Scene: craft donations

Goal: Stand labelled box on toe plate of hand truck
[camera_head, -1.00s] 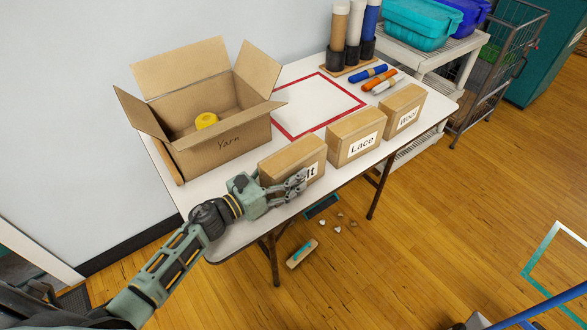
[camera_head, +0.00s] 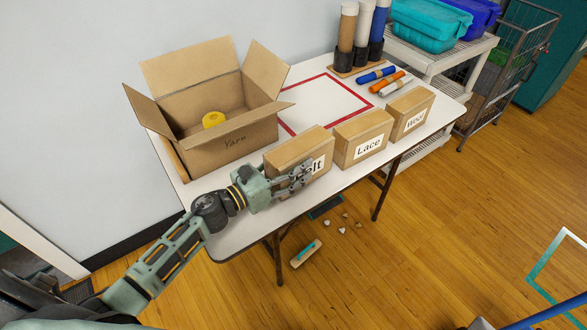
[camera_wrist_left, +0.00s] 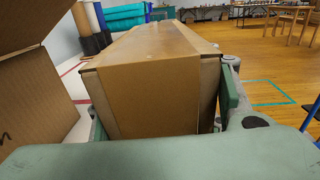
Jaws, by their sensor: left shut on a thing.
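Three closed cardboard boxes with white labels stand in a row along the table's front edge. The left one, its label partly hidden and ending in "lt" (camera_head: 302,147), is between the fingers of my left gripper (camera_head: 292,180). The middle one reads "Lace" (camera_head: 362,138) and the right one "Wool" (camera_head: 411,113). My left gripper is shut on the left box; in the left wrist view the box (camera_wrist_left: 155,85) fills the space between the green fingers. A blue bar at the bottom right (camera_head: 555,308) may belong to the hand truck; no toe plate can be made out.
An open carton marked "Yarn" (camera_head: 233,143) holds a yellow ball (camera_head: 214,119). A brush (camera_head: 306,253) and small scraps lie on the floor. The floor at right is mostly clear.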

